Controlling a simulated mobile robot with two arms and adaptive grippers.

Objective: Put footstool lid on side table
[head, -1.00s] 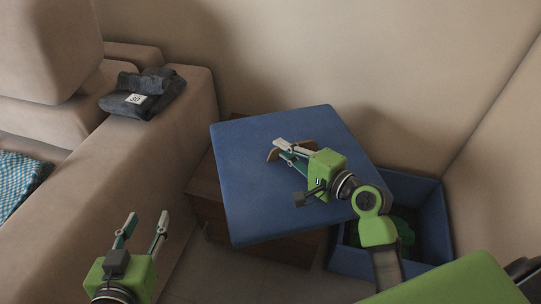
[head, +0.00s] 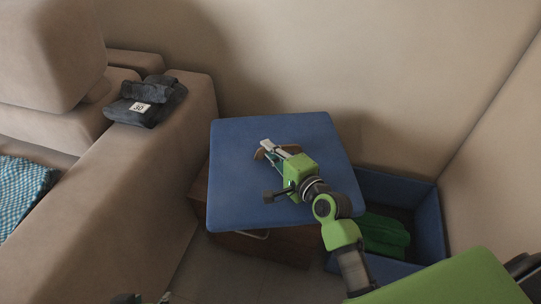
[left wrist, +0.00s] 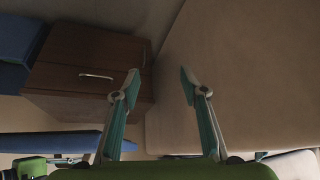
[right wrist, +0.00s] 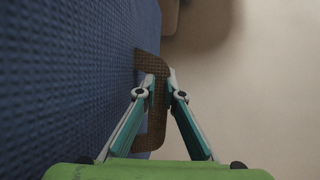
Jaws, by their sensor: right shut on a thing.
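The footstool lid (head: 235,190) is a blue padded square with a brown handle (right wrist: 152,110) on its upper face. My right gripper (head: 266,149) is shut on this handle; its fingers (right wrist: 162,85) also show there in the right wrist view. The lid is over the brown wooden side table (head: 275,246) and hides its top. I cannot tell from the head view whether they touch. The left wrist view shows the side table front (left wrist: 90,55) and the lid's edge (left wrist: 50,142). My left gripper (left wrist: 160,82) is open and empty; only its tips show in the head view.
The open blue footstool box (head: 428,225) stands right of the side table with green cloth (head: 383,235) inside. Walls close in behind and at right.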

